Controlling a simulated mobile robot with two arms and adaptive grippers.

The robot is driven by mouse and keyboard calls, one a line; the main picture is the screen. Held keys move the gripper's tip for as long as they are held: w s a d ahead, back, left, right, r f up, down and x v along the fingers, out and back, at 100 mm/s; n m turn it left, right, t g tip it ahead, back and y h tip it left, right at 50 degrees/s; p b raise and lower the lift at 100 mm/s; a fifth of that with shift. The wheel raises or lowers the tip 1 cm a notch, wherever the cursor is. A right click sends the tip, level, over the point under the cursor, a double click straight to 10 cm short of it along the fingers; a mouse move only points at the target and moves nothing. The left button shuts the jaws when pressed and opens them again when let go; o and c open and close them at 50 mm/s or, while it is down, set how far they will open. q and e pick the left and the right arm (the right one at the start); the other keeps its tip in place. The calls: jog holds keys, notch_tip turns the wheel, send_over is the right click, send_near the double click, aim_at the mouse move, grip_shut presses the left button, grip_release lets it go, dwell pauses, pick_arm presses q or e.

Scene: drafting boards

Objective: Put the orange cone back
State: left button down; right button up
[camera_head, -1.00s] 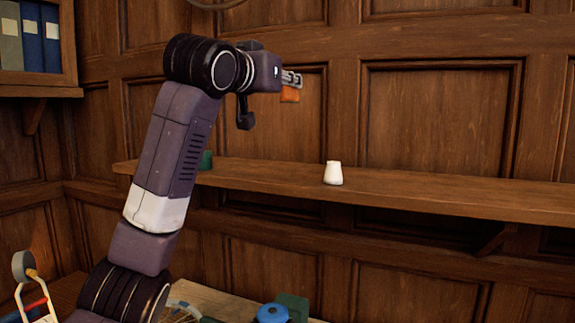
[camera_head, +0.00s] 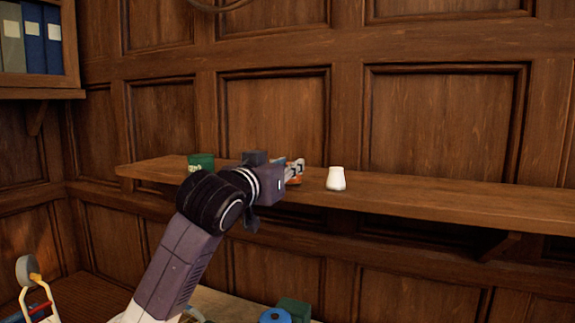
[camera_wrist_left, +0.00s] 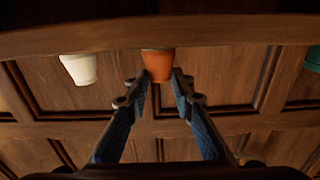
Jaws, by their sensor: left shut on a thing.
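My left gripper (camera_head: 298,170) is shut on the orange cone (camera_wrist_left: 158,65). In the head view the gripper is just left of the white cone on the wall shelf, and only a sliver of the orange cone (camera_head: 294,181) shows below the fingers. In the left wrist view the cone sits between the two fingertips (camera_wrist_left: 160,88), close to the shelf's board. I cannot tell whether it touches the shelf. My right gripper is not in view.
The wooden shelf (camera_head: 430,196) runs along the panelled wall. A white cone (camera_head: 336,179) stands right of my gripper; it also shows in the wrist view (camera_wrist_left: 78,68). A green container (camera_head: 201,162) stands to the left, partly behind my arm. The shelf's right part is clear.

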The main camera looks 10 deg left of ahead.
pick_arm(q)
jog(key=shift+f, duration=0.15)
jog(key=c, duration=1.7)
grip_release()
jog(key=shift+o, duration=0.2)
